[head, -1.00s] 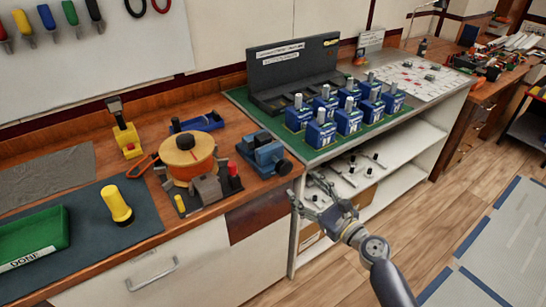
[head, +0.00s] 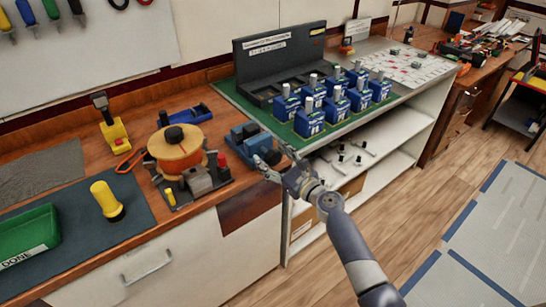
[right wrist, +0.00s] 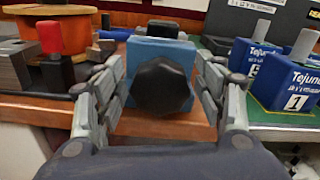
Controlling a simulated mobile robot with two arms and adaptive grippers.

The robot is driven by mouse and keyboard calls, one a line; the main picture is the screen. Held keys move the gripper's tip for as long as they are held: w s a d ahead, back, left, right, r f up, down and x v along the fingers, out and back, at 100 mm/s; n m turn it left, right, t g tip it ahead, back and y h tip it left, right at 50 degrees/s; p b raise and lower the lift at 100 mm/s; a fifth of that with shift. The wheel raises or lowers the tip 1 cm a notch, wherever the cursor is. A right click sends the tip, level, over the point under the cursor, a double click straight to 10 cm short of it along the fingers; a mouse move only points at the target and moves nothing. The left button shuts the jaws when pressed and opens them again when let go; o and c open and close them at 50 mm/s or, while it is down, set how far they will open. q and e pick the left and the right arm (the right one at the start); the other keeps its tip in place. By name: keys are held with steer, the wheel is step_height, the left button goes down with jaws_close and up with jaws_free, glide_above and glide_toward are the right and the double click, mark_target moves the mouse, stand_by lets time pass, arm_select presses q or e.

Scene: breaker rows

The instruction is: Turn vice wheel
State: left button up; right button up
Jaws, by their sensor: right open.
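The blue vice (head: 240,143) stands at the right end of the wooden bench. It also shows in the right wrist view (right wrist: 160,48), with its black wheel (right wrist: 161,87) facing the camera. My right gripper (head: 274,160) is open in front of the wheel end of the vice. In the right wrist view its fingers (right wrist: 160,100) stand to the left and right of the wheel, and gaps show on both sides. In the head view the fingers partly hide the wheel. My left gripper is not in view.
An orange spool device (head: 178,150) with a red-capped part stands left of the vice. Blue breakers (head: 309,122) stand in rows on a green mat to the right. A shelf with small parts (head: 350,158) lies below them. Open floor is at the right.

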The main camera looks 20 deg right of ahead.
steer(key=shift+c, duration=0.3)
steer(key=c, duration=1)
steer(key=shift+n, duration=0.3)
steer(key=shift+f+n+b, duration=0.1)
steer(key=shift+n+b, duration=0.75)
steer(key=shift+n, duration=0.35)
steer(key=n+b, duration=0.1)
steer(key=n, duration=0.2)
steer(key=shift+n+b, duration=0.3)
steer(key=shift+n, duration=0.1)
steer(key=n+b, duration=0.1)
steer(key=n, duration=0.2)
steer(key=shift+a, duration=0.1)
steer(key=shift+n+b, duration=0.75)
steer(key=shift+n, duration=1.05)
